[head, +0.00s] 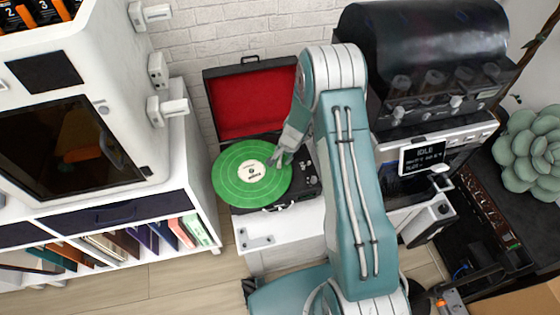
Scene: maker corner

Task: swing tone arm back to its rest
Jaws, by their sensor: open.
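A black suitcase-style record player (301,187) stands open on a white cabinet, its lid (254,101) up and lined in red. A green record (235,186) with a pale label lies on its platter. My gripper (275,160) is open above the right part of the record, close to its label. The tone arm is not clearly visible; my gripper and arm cover that area. I cannot tell whether the gripper touches it. Small controls show on the deck at the right of the record.
At the right stands a black and white machine (423,158) with a lit screen. A white shelf unit (203,215) with books and a dark-windowed box (110,105) on top is at the left. A brick wall is behind. A green succulent (530,148) is at far right.

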